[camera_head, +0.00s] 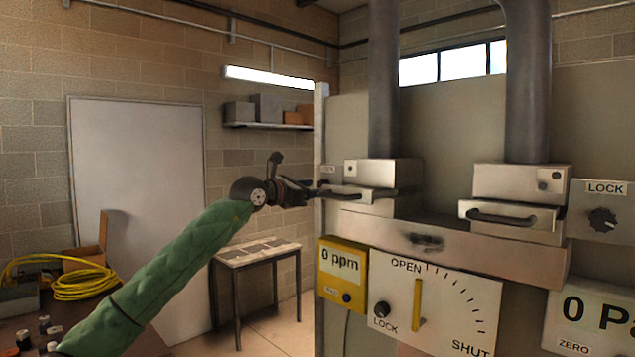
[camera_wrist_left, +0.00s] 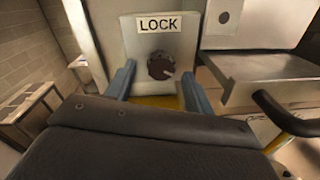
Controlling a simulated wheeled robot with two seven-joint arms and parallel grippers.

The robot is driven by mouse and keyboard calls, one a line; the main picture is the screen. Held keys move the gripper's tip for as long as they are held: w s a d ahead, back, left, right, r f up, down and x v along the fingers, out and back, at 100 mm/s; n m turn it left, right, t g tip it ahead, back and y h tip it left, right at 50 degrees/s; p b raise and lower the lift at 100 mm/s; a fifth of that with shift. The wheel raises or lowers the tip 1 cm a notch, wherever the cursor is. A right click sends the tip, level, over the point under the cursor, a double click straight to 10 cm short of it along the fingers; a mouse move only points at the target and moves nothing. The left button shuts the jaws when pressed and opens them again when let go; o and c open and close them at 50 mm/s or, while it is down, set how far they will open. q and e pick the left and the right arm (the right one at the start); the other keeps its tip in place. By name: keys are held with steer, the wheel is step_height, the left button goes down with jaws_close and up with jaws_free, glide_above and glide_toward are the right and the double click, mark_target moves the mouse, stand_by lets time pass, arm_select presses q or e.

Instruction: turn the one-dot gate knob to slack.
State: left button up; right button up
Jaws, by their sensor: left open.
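The one-dot gate's knob (camera_wrist_left: 160,66) is round and dark, on a pale box under a LOCK label (camera_wrist_left: 158,24). A pale mark on it points to the lower right in the left wrist view. Beside it is the gate housing with one dot (camera_wrist_left: 224,17); that housing also shows in the head view (camera_head: 375,170). My left gripper (camera_wrist_left: 159,74) is open, its two blue fingers on either side of the knob; I cannot tell if they touch it. In the head view my left gripper (camera_head: 318,188) hides most of that knob box. No slack label is readable. My right gripper is not in view.
A two-dot gate (camera_head: 520,182) with its own LOCK knob (camera_head: 602,220) stands to the right. The one-dot gate's dark handle (camera_wrist_left: 285,115) juts out near my gripper. Below are a yellow ppm meter (camera_head: 342,272) and an OPEN-SHUT panel (camera_head: 455,300). A small table (camera_head: 258,252) stands behind.

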arm_select(q)
steer(key=shift+p+x, duration=0.4)
steer(key=shift+x, duration=0.7)
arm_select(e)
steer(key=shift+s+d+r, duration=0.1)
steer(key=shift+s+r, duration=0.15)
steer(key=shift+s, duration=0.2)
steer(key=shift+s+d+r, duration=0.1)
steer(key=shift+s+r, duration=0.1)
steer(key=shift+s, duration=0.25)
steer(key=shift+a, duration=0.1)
